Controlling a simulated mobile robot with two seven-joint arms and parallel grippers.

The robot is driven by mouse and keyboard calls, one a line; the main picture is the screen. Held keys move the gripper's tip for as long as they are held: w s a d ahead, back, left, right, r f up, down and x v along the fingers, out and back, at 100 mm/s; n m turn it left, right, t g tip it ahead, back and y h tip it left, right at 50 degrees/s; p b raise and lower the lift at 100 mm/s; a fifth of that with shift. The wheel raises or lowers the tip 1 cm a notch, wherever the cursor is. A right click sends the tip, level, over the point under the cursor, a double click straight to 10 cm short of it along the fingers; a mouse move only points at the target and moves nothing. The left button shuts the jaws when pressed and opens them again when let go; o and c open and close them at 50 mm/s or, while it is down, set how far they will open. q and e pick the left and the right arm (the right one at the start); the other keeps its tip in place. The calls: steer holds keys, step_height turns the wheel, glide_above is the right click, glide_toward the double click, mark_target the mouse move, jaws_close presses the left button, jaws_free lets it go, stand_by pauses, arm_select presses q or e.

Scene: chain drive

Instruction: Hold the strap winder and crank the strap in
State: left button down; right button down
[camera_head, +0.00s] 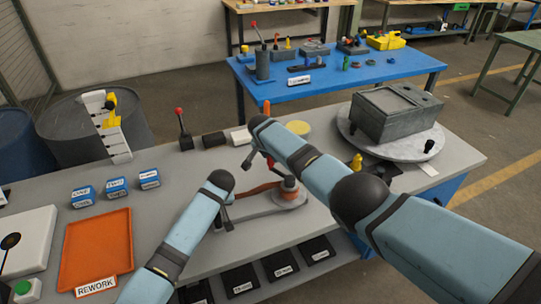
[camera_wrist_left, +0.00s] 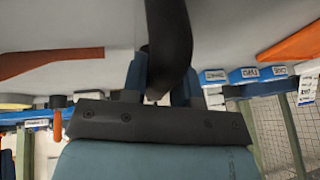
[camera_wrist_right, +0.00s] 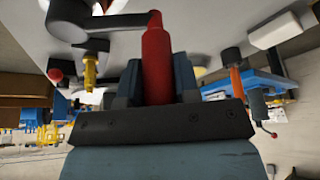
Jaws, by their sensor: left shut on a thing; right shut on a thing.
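The strap winder (camera_head: 262,205) is a grey flat body on the bench, with an orange-brown strap (camera_head: 262,188) along it and a round hub (camera_head: 289,185) at its right end. The strap also shows in the left wrist view (camera_wrist_left: 60,63). My left gripper (camera_head: 226,222) is shut on the winder's dark grip (camera_wrist_left: 168,40) at its left end. My right gripper (camera_head: 250,160) is shut on the red crank handle (camera_wrist_right: 157,65), which joins a dark crank arm (camera_wrist_right: 118,24). My right arm hides part of the crank in the head view.
An orange rework tray (camera_head: 97,250) and several blue labelled blocks (camera_head: 116,187) lie to the left. A grey box (camera_head: 397,112) stands on a round turntable (camera_head: 362,143) at the right. Black labelled bins (camera_head: 240,280) line the front edge. A blue table (camera_head: 345,76) stands behind.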

steer(key=c, duration=0.8)
jaws_free()
steer(key=shift+c, duration=0.2)
steer(key=v, duration=1.2)
steer(key=shift+s+f, duration=0.1)
